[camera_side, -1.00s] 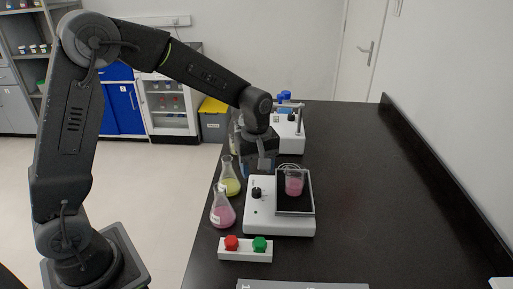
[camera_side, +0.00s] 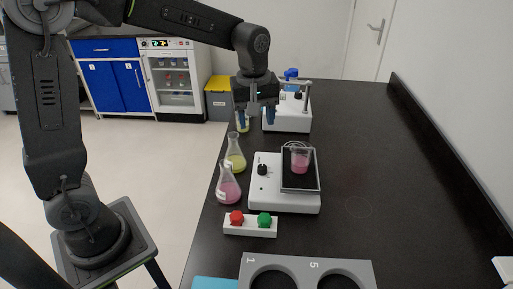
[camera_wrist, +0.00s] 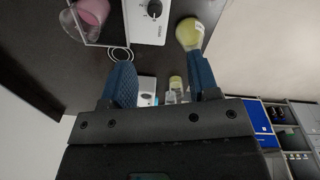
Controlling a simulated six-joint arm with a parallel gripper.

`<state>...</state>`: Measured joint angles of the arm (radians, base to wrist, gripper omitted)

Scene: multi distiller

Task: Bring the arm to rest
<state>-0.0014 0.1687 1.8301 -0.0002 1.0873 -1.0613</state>
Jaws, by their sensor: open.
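My gripper (camera_side: 257,119) is open and empty, pointing down above the left side of the black bench, behind the flasks in the side view. In the wrist view its two blue fingers stand apart with nothing gripped between them (camera_wrist: 158,62). A white stirrer plate (camera_side: 284,203) carries a beaker of pink liquid (camera_side: 300,162) on its dark top. A flask with yellow liquid (camera_side: 235,160) and a flask with pink liquid (camera_side: 229,190) stand left of it. The yellow flask also shows in the wrist view (camera_wrist: 188,33).
A second white device (camera_side: 288,120) stands behind my gripper. A white box with a red button (camera_side: 236,218) and a green button (camera_side: 264,219) sits at the front. A grey rack with round holes (camera_side: 308,265) lies nearest. The bench's right side is clear.

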